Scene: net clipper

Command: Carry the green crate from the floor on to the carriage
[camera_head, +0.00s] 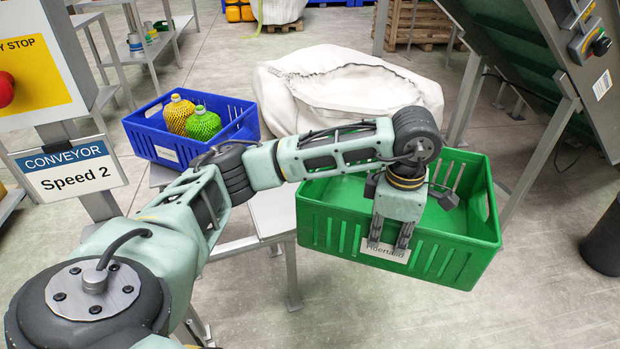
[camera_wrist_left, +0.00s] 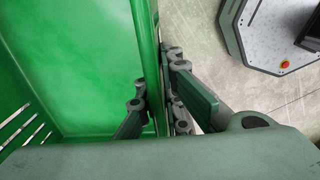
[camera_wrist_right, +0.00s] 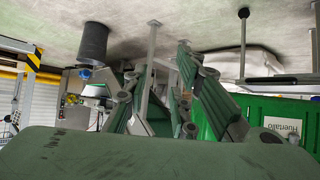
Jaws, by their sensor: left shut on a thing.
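The green crate (camera_head: 335,225), with a white label on its near wall, is at the centre right of the head view. It looks raised off the floor and slightly tilted, with its left end beside a light grey stand (camera_head: 275,215) that may be the carriage. My left gripper (camera_head: 405,238) is shut on the crate's near wall, reaching down from above. In the left wrist view, the fingers (camera_wrist_left: 153,115) lie on both sides of the green wall. My right gripper (camera_wrist_right: 165,100) shows only in its wrist view, open and empty, with the crate (camera_wrist_right: 262,115) to the right of it.
A blue crate (camera_head: 165,140) with yellow and green netted items stands left of the green crate. A large white sack (camera_head: 350,85) lies behind. A sloping green conveyor (camera_head: 530,50) with metal legs is at the right. A dark bin (camera_head: 605,240) stands at the right edge.

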